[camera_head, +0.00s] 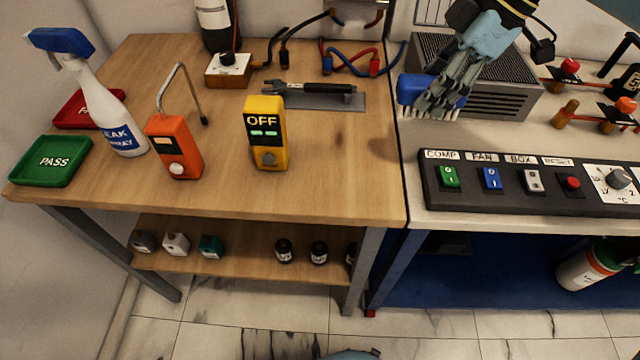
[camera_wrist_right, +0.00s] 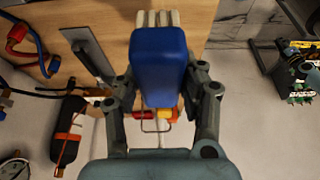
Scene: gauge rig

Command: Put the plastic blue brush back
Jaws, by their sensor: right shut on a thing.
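The blue plastic brush (camera_head: 418,88) with pale bristles is held in the air near the inner edges of the two benches, in front of the grey ribbed box. My right gripper (camera_head: 440,98) is shut on it, and the fingers hide part of it. In the right wrist view the brush (camera_wrist_right: 158,68) sits between the two fingers of the gripper (camera_wrist_right: 160,88), with its bristles pointing to the top of the picture. My left gripper is not in view.
A yellow meter (camera_head: 266,132), an orange device (camera_head: 174,146), a spray bottle (camera_head: 118,115) and a green tray (camera_head: 50,162) stand left. A switch panel (camera_head: 520,202) fronts the right bench. The wooden bench's right front is clear.

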